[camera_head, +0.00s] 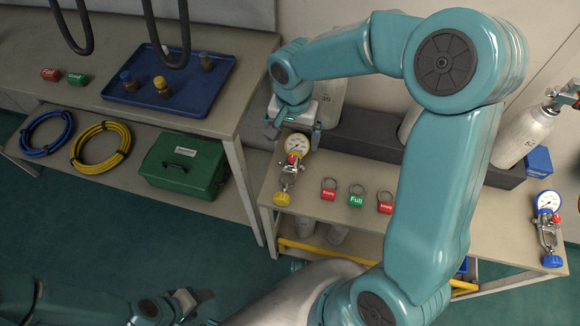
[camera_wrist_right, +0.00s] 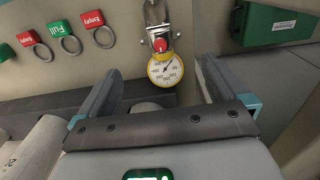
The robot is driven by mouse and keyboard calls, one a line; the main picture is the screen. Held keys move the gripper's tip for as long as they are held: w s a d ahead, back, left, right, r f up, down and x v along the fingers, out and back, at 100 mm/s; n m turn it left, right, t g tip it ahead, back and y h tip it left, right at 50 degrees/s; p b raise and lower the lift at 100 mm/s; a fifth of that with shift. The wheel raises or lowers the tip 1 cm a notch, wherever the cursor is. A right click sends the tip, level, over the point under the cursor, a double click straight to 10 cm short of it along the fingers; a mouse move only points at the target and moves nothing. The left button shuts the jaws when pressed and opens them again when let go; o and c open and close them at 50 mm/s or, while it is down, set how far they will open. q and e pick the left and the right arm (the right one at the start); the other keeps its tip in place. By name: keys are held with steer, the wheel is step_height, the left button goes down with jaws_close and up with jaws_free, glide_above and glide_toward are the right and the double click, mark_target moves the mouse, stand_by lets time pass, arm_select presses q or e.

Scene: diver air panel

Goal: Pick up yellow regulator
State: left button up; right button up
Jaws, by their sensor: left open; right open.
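The yellow regulator (camera_head: 289,180) lies at the left end of the low bench, with a yellow-rimmed gauge at its far end, a red cap, metal fittings and a yellow knob at its near end. In the right wrist view, its gauge (camera_wrist_right: 165,70) shows between the finger tips, with its upper part cut off by the frame edge. My right gripper (camera_head: 295,131) is open and empty, over the gauge end, with a finger to either side. Contact cannot be told. My left gripper (camera_head: 197,300) is open and empty at the bottom left, far from the regulator.
Red and green tags (camera_head: 356,198) lie right of the regulator. A blue regulator (camera_head: 547,230) is at the bench's right end. A dark cylinder rack (camera_head: 365,135) stands behind. The left table holds a blue tray (camera_head: 190,105); a green case (camera_head: 182,165) and hoses lie on its shelf.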

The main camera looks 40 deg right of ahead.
mark_target(292, 156)
step_height(292, 156, down, 11)
steer(key=shift+f+b, duration=0.2)
steer(key=shift+b, duration=0.5)
steer(key=c, duration=1.5)
steer(key=shift+r, duration=0.1)
steer(key=shift+w+r, duration=0.1)
steer(key=shift+r, duration=0.45)
step_height(292, 156, up, 19)
steer(key=p, duration=0.3)
steer(key=shift+f, duration=0.1)
